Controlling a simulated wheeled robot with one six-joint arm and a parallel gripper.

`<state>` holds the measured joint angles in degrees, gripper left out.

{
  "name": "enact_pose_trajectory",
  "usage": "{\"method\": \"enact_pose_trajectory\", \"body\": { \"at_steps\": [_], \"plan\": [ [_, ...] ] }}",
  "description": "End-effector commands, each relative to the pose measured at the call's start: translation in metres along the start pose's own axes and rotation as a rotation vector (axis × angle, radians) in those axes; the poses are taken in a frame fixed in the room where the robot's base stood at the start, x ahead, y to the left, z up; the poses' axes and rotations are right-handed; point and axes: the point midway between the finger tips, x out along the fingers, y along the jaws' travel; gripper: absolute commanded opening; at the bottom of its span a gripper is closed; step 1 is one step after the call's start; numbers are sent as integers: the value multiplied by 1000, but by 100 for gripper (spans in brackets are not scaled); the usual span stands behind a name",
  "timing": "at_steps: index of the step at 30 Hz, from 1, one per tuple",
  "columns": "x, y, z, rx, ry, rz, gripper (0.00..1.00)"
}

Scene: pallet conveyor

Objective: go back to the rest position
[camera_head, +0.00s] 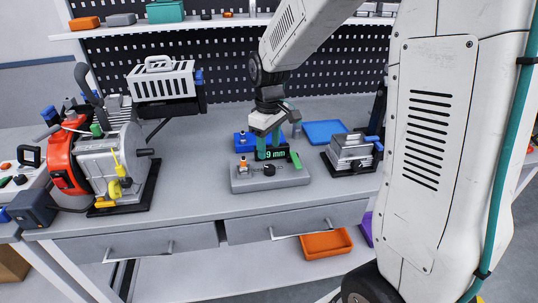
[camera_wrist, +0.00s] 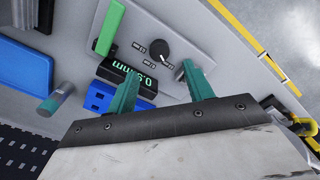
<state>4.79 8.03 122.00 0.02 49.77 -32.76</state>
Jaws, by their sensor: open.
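My gripper (camera_head: 267,147) hangs over the workbench (camera_head: 215,193), above a grey panel device in the head view. Its two teal fingers (camera_wrist: 160,90) are apart, and nothing shows between them that they hold. The grey panel device (camera_head: 262,184) has a black knob (camera_wrist: 159,50), a green bar (camera_wrist: 110,27) and a black display (camera_wrist: 127,76) with green digits. A blue block (camera_wrist: 101,97) lies beside the display, partly behind a finger in the wrist view.
A red and grey machine (camera_head: 110,155) stands at the left of the bench. A blue tray (camera_head: 325,131) and a metal vise-like fixture (camera_head: 351,153) are at the right. A perforated back wall (camera_head: 225,70) and a shelf (camera_head: 175,25) rise behind. An orange bin (camera_head: 326,244) sits below.

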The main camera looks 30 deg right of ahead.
Motion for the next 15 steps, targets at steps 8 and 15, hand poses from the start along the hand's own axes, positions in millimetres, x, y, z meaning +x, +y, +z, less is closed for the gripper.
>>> {"method": "enact_pose_trajectory", "body": {
  "at_steps": [8, 15],
  "plan": [
    [-7, 0, 0, 0, -1, -1, 52],
    [-7, 0, 0, 0, -1, 0, 52]
  ]
}}
